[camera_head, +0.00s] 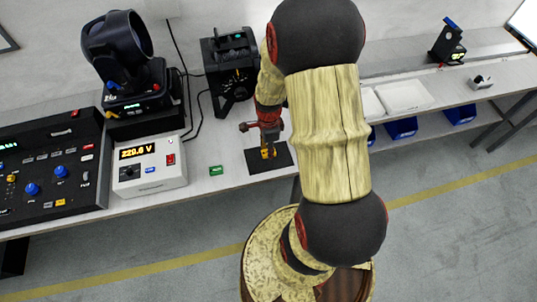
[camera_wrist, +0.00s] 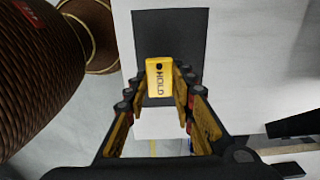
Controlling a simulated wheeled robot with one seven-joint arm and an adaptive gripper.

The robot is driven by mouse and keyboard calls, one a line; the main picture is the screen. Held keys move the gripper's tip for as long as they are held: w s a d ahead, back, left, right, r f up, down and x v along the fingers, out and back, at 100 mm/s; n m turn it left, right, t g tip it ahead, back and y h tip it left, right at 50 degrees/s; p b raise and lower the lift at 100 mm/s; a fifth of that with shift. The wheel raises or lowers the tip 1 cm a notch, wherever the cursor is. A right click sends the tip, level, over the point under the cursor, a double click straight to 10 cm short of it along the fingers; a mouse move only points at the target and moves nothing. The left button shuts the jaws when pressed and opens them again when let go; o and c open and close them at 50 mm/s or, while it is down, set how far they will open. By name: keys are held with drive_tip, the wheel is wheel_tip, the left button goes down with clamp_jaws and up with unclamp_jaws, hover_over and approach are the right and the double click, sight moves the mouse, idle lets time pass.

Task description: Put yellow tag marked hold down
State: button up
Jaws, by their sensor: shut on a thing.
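The yellow tag marked HOLD (camera_wrist: 159,76) is between the fingertips of my gripper (camera_wrist: 157,92) in the wrist view. My gripper is shut on it, with a finger at each side. Behind the tag in that view is a dark grey mat (camera_wrist: 170,25). In the head view my gripper (camera_head: 267,150) is low over the dark mat (camera_head: 275,166) on the bench. The tag shows there only as a small yellow patch. I cannot tell whether the tag touches the mat.
A green tag (camera_head: 216,170) lies on the bench left of the mat. A power meter (camera_head: 150,172), a control desk (camera_head: 45,170) and a moving-head lamp (camera_head: 125,65) stand further left. A black device (camera_head: 228,75) stands behind the mat. White trays (camera_head: 403,95) are to the right.

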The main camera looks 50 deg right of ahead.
drive_tip(key=shift+w+d+f+b, duration=0.15)
drive_tip(key=shift+w+d+f, duration=0.2)
drive_tip(key=shift+f, duration=0.3)
drive_tip(key=shift+w+d+f+b, duration=0.15)
drive_tip(key=shift+w+d+f, duration=0.2)
drive_tip(key=shift+f, duration=0.25)
drive_tip(key=shift+f+b, duration=0.5)
drive_tip(key=shift+f, duration=0.95)
drive_tip(key=shift+f, duration=0.15)
drive_tip(key=o, duration=0.9)
